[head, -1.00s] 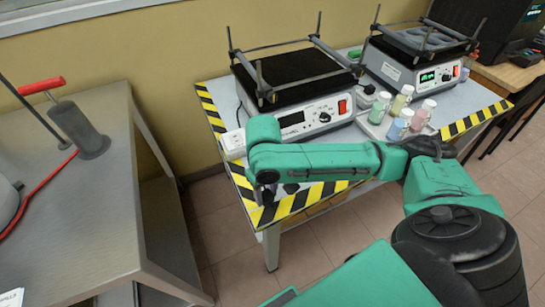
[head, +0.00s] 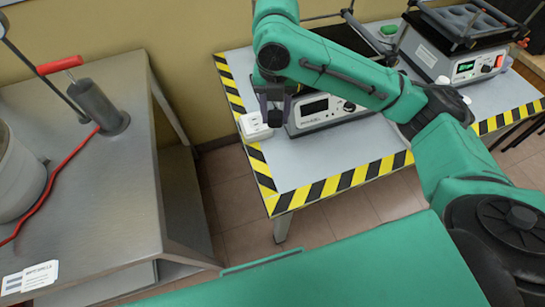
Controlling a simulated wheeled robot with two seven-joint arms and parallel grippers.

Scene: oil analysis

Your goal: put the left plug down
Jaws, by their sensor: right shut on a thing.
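My right gripper (head: 273,104) hangs down near the left corner of the striped table, just right of a white socket block (head: 254,126). It is shut on a small dark thing (head: 275,118), apparently the left plug, mostly hidden between the fingers. The plug seems to be just above or at the table top; I cannot tell whether it touches. The socket block sits at the table's left edge. My left gripper is out of view.
The left shaker (head: 326,112) stands behind my arm, partly hidden. The right shaker (head: 462,62) has a lit green display. The striped table (head: 335,155) is bare in front. A steel table (head: 100,190) stands at left across a gap.

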